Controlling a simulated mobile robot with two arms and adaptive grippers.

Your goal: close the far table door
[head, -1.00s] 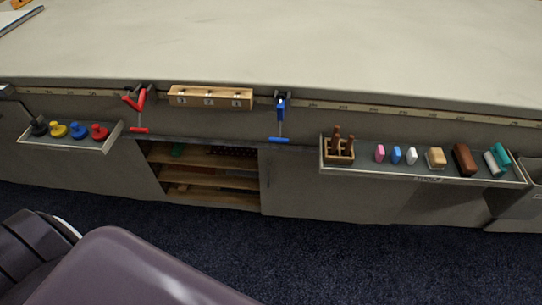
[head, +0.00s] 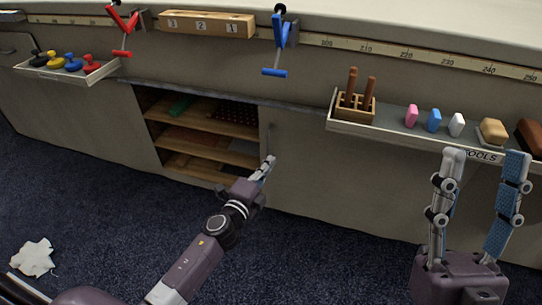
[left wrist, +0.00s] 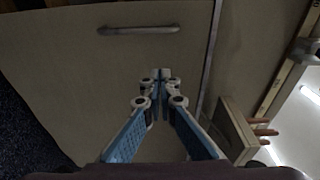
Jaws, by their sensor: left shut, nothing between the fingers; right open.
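The table front (head: 90,115) has an open shelf compartment (head: 200,135) in the head view. A flat grey door panel (head: 320,175) stands just right of the opening. It has a slim upright handle (head: 269,138) near its left edge. In the left wrist view the same panel (left wrist: 60,75) fills the left and middle, with its bar handle (left wrist: 138,30) near the top. My left gripper (head: 270,162) is shut and empty, in front of the door's left edge, just below the handle in the picture. Its closed fingertips (left wrist: 162,74) appear apart from the handle. My right gripper (head: 486,156) is open and empty at the right.
A tool tray (head: 395,134) juts out above the door, behind my right gripper in the picture. A smaller tray (head: 95,80) juts out at left. Red (head: 122,30) and blue (head: 275,45) clamps hang from the edge. Crumpled white material (head: 33,258) lies on the carpet.

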